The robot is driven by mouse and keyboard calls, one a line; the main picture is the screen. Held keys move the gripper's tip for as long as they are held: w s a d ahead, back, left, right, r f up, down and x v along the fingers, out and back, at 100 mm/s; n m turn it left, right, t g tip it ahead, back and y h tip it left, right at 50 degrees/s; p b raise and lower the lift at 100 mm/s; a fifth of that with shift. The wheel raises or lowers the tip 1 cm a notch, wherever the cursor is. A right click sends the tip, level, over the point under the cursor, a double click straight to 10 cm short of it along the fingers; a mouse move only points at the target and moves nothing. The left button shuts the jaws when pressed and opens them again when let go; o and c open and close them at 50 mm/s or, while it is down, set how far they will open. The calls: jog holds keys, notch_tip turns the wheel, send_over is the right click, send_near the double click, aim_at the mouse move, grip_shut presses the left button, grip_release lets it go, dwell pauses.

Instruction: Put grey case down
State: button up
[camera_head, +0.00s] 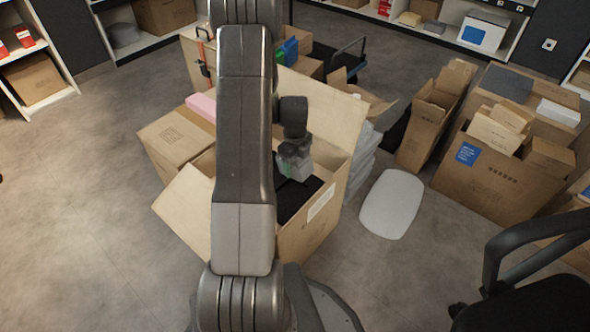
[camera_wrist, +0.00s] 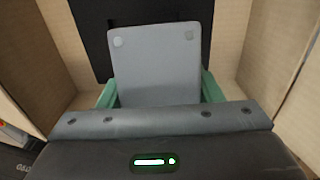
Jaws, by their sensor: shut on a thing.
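The grey case (camera_wrist: 160,65) shows in the wrist view as a flat grey panel with two round dots near its far corners. My gripper (camera_wrist: 160,95) is shut on it, with green finger parts on both sides of the case. In the head view my gripper (camera_head: 292,165) reaches into an open carton (camera_head: 318,228), and the grey case (camera_head: 300,168) shows partly below it. A black flat thing (camera_head: 294,200) lies inside the carton under the case. I cannot tell whether the case touches it. My arm hides the carton's left part.
Open carton flaps (camera_head: 184,212) spread around the opening. A closed carton (camera_head: 172,143) with a pink item stands behind left. A pale rounded panel (camera_head: 391,204) lies on the floor to the right. Filled cartons (camera_head: 490,180) and a black chair (camera_head: 540,290) stand farther right. Floor at left is clear.

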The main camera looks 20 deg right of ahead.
jog(key=shift+r, duration=0.45)
